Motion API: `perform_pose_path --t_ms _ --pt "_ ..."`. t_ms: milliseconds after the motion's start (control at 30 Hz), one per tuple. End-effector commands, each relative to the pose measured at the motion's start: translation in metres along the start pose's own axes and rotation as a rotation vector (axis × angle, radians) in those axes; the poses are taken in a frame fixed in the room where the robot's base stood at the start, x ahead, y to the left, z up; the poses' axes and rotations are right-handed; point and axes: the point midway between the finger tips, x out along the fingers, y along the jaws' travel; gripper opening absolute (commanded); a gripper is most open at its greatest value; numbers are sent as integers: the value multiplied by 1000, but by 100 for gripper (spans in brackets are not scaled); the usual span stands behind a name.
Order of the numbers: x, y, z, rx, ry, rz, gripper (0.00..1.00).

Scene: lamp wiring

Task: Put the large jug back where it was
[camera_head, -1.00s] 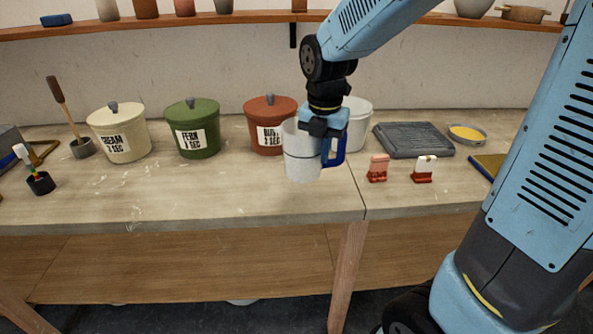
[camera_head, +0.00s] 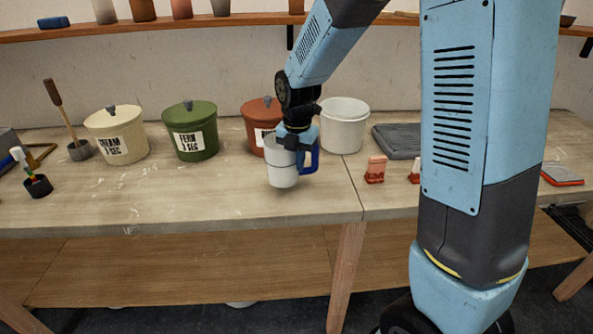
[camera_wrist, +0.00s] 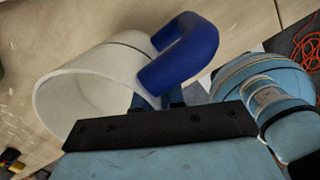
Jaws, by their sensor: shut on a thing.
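The large jug (camera_head: 281,166) is white with a dark line around it and a blue handle (camera_head: 313,158). In the head view it is upright near the front of the table, in front of the red-brown pot. My gripper (camera_head: 296,142) is shut on the jug at its handle side. The wrist view shows the white jug (camera_wrist: 90,88) and its blue handle (camera_wrist: 185,55) close against the gripper (camera_wrist: 172,100). The fingertips are mostly hidden there. I cannot tell whether the jug's base touches the table.
Lidded cream (camera_head: 116,136), green (camera_head: 191,131) and red-brown (camera_head: 258,112) pots stand behind, with an open white bucket (camera_head: 344,126) right of them. A small pink-and-red object (camera_head: 375,170) stands to the right. The table front left of the jug (camera_head: 190,195) is clear.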

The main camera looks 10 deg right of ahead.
Motion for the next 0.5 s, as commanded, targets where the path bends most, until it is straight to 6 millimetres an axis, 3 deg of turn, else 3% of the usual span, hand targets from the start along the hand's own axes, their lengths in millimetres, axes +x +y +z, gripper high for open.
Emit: perform_pose_path --t_ms 233,500 --pt "30 2 -1 0 2 -2 0" --pt "33 1 -1 -1 -1 1 0"
